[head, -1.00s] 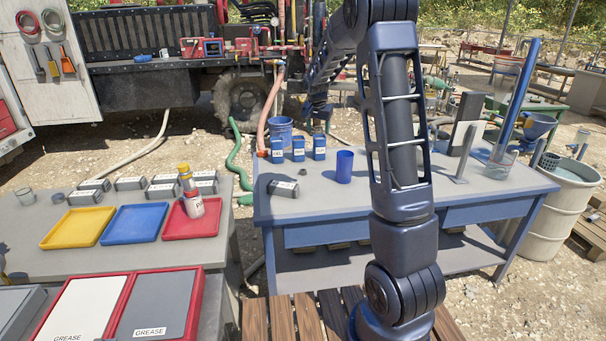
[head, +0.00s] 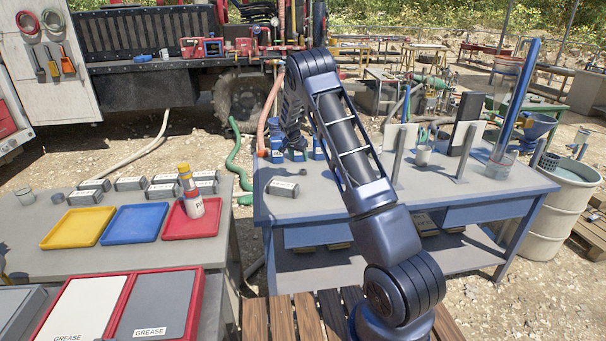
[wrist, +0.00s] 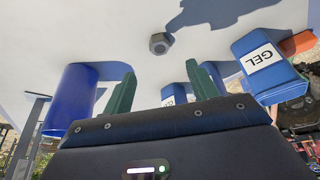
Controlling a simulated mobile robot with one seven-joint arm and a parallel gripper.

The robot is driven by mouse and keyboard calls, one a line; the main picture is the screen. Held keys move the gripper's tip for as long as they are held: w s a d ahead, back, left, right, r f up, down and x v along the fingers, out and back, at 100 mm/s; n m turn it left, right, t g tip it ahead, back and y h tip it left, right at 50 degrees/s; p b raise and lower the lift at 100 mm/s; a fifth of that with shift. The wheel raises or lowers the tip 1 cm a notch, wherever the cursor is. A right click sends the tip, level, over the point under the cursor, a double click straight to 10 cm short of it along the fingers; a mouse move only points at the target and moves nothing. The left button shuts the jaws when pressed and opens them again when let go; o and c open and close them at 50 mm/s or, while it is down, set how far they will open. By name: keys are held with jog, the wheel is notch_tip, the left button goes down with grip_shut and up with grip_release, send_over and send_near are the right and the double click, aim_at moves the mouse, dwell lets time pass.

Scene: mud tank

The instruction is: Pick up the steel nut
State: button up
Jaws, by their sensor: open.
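The steel nut (wrist: 160,43) is a small grey hex piece lying on the pale bench top, near the top middle of the wrist view. My gripper (wrist: 160,80) is open, with its two green fingers apart and nothing between them. The nut appears beyond the fingertips, roughly in line with the gap and not touched. In the head view my gripper hangs over the blue bench by the blue boxes, partly hidden by the arm; I cannot make out the nut clearly there.
A dark labelled block (head: 283,188) lies on the blue bench (head: 300,212). Trays and several blocks sit on the left table (head: 120,258).

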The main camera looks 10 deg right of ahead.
aim_at(303, 170)
jog(key=x, duration=1)
jog(key=shift+f, duration=0.25)
jog(key=c, duration=1.1)
jog(key=shift+r, duration=0.15)
